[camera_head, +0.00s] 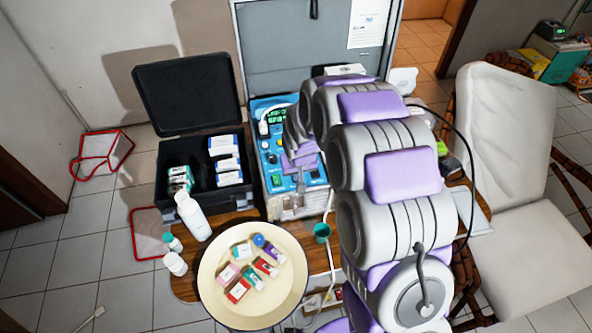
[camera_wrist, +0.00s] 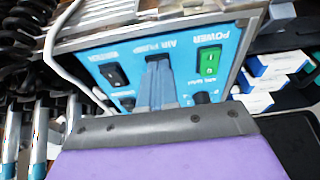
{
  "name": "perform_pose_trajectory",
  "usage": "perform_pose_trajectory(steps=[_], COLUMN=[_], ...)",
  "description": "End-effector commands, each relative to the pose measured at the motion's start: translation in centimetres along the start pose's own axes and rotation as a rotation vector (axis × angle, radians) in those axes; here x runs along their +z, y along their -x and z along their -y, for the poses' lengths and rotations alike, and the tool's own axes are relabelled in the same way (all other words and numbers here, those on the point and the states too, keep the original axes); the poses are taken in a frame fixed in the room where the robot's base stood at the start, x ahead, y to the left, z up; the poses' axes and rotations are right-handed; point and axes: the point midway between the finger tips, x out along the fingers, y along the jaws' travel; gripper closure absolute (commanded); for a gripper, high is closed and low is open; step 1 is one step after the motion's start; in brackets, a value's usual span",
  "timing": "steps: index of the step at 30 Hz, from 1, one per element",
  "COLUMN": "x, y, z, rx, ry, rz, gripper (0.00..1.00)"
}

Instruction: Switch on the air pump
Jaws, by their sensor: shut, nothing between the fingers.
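The blue control panel of the dental unit (camera_head: 270,155) stands in its case; the wrist view shows it upside down. There, the air pump switch (camera_wrist: 157,58) is dark and sits in the middle under the label AIR PUMP. My gripper (camera_wrist: 157,68) is shut, with its narrow fingers running up to this switch and covering part of it. Whether they touch it, and the switch's position, I cannot tell. The power switch (camera_wrist: 209,61) is green, and another black switch (camera_wrist: 114,75) is on the other side. In the head view, my gripper (camera_head: 301,182) is in front of the panel's lower part.
An open black case (camera_head: 165,205) with boxes stands left of the unit. A round cream tray (camera_head: 220,298) with small boxes is in front, beside white bottles (camera_head: 193,216). A white hose (camera_wrist: 55,55) crosses the panel's edge. A white chair (camera_head: 505,110) stands at right.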

Motion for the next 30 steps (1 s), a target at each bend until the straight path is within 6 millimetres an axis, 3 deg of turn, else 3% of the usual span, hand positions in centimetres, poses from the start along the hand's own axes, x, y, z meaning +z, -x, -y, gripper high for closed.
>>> perform_pose_trajectory(steps=[16, 30], x=[0.1, -1.5], y=[-0.2, 0.2], z=[0.0, 0.0], rx=[0.0, 0.0], ry=[0.0, 0.0], rz=[0.0, -0.002], gripper=[1.0, 1.0])
